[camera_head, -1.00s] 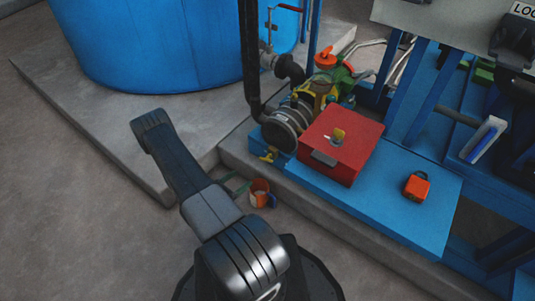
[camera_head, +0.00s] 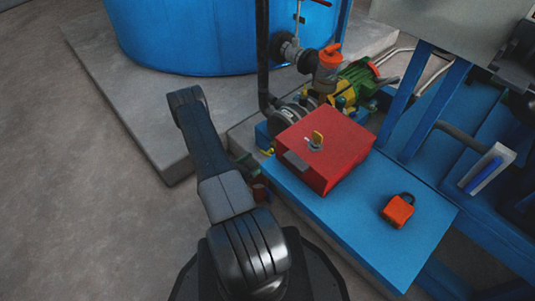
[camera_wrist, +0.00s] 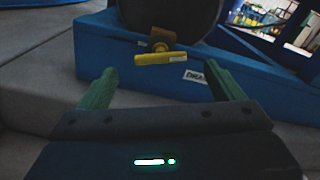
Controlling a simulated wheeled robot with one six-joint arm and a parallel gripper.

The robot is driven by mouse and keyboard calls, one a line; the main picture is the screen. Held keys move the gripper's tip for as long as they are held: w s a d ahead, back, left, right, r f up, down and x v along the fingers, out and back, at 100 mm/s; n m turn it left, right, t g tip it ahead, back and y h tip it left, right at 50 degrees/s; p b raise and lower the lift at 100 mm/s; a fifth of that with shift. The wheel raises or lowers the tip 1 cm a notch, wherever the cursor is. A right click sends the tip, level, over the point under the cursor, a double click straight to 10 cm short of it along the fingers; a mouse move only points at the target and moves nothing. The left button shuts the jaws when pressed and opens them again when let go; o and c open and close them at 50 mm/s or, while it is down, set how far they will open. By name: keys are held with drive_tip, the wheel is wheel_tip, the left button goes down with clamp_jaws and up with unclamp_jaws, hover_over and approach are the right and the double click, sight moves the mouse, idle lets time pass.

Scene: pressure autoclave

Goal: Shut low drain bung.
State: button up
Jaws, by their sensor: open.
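The low drain bung has a yellow handle (camera_wrist: 160,58) on a brass-coloured stem, below a dark round casing. In the wrist view it lies nearly level, crosswise, in front of the blue base. In the head view only a small yellow part (camera_head: 267,152) shows beside the pump. My gripper (camera_wrist: 165,82) is open, with its two green fingers either side of the handle in the picture and empty space between them. The handle appears ahead of the fingertips, not touching them. The right finger partly covers a white label starting "DRA". In the head view, my arm hides most of the gripper.
A red box (camera_head: 322,150) with a yellow knob stands on the blue base (camera_head: 350,215), beside an orange padlock (camera_head: 398,210). The concrete step (camera_head: 130,110) runs below the blue tank (camera_head: 225,35).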

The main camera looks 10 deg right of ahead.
sight(266, 153)
drive_tip(key=b+x, duration=0.1)
drive_tip(key=x, duration=0.6)
drive_tip(key=shift+w+d+b, duration=0.1)
drive_tip(key=shift+d+b, duration=0.1)
drive_tip(key=shift+b, duration=0.1)
drive_tip(key=c, duration=1)
